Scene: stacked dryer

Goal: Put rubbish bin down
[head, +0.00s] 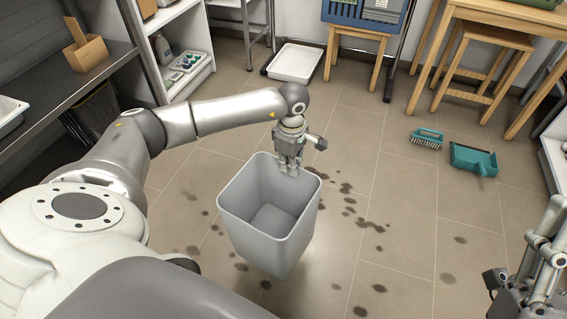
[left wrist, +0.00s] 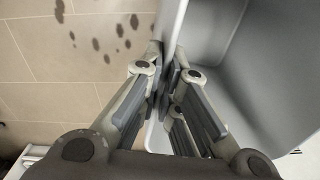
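The rubbish bin (head: 262,243) is a grey, open-topped, tapered square bin in the middle of the head view. It is empty and roughly upright. My left gripper (head: 288,168) points down at the bin's far rim. In the left wrist view the fingers (left wrist: 166,85) are closed on the bin's wall (left wrist: 215,35), one on each side. The bin's underside is hidden, so I cannot tell whether it touches the floor. My right gripper (head: 512,288) is at the lower right edge, away from the bin, partly cut off; its finger opening is unclear.
Dark spots (head: 372,226) mark the tiled floor (head: 400,190) around the bin. A teal brush (head: 427,138) and teal dustpan (head: 473,159) lie to the right. A white tray (head: 294,63), wooden stools and shelving stand at the back. A dark counter (head: 60,95) is at left.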

